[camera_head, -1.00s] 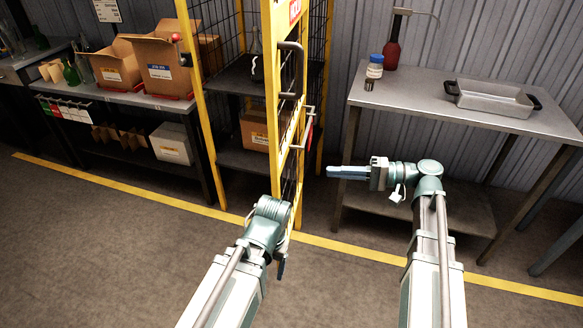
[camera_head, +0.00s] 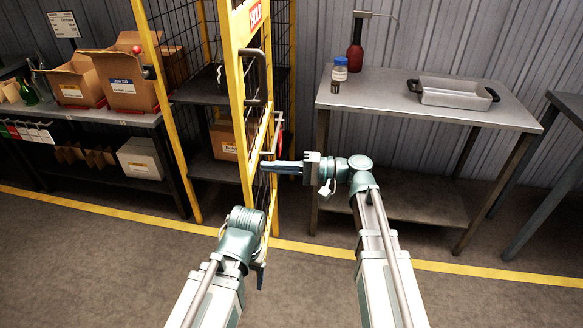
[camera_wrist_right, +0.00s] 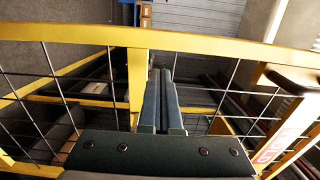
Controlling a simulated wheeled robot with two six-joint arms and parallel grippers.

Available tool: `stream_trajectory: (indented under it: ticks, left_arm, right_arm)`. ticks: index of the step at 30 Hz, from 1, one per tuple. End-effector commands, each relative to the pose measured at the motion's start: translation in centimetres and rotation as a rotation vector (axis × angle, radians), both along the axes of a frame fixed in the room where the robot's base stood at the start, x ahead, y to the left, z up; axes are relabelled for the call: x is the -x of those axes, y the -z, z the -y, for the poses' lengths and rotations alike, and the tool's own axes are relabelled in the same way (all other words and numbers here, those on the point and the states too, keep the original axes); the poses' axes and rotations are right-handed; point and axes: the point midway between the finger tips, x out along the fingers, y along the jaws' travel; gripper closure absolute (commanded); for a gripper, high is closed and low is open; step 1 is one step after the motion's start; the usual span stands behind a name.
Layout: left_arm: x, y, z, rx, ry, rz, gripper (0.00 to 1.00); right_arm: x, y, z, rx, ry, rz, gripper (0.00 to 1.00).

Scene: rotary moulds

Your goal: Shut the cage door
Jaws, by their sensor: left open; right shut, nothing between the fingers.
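The yellow-framed cage door (camera_head: 239,95) stands open, swung out toward me and seen nearly edge-on. It has dark wire mesh, a dark pull handle (camera_head: 263,75) and a red-tipped latch part (camera_head: 280,141). The cage (camera_head: 158,95) is open behind it, with shelves inside. My right gripper (camera_head: 268,166) is shut and empty, its fingers pointing left at the door's right side. In the right wrist view its closed fingers (camera_wrist_right: 162,105) lie over yellow bars and mesh; contact is unclear. My left gripper (camera_head: 250,240) is open, low beside the door's lower end; its fingers are mostly hidden.
A metal table (camera_head: 400,105) at the right holds a tray (camera_head: 455,94), a red bottle (camera_head: 355,58) and a blue-capped jar (camera_head: 340,70). A bench (camera_head: 95,118) with cardboard boxes (camera_head: 130,82) stands left. A yellow line (camera_head: 450,267) crosses the clear floor.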

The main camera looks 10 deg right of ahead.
Motion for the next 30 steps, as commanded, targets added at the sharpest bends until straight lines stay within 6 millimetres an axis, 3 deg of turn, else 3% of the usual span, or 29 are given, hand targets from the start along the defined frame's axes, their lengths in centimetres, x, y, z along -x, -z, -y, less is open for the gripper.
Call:
stream_trajectory:
  ticks: [6, 23, 26, 30]
  left_arm:
    - [0.0, 0.0, 0.0, 0.000, 0.000, 0.000, 0.25]
    - [0.0, 0.0, 0.0, 0.000, 0.000, 0.000, 0.25]
    - [0.0, 0.0, 0.0, 0.000, 0.000, 0.000, 0.25]
    - [0.0, 0.0, 0.0, 0.000, 0.000, 0.000, 0.25]
  right_arm:
    - [-0.5, 0.0, -2.2, 0.000, -0.001, 0.000, 1.00]
    - [-0.5, 0.0, -3.0, 0.000, 0.003, 0.000, 1.00]
    - [-0.5, 0.0, -4.0, 0.000, 0.016, 0.000, 1.00]
    - [-0.5, 0.0, -7.0, 0.000, 0.057, 0.000, 1.00]
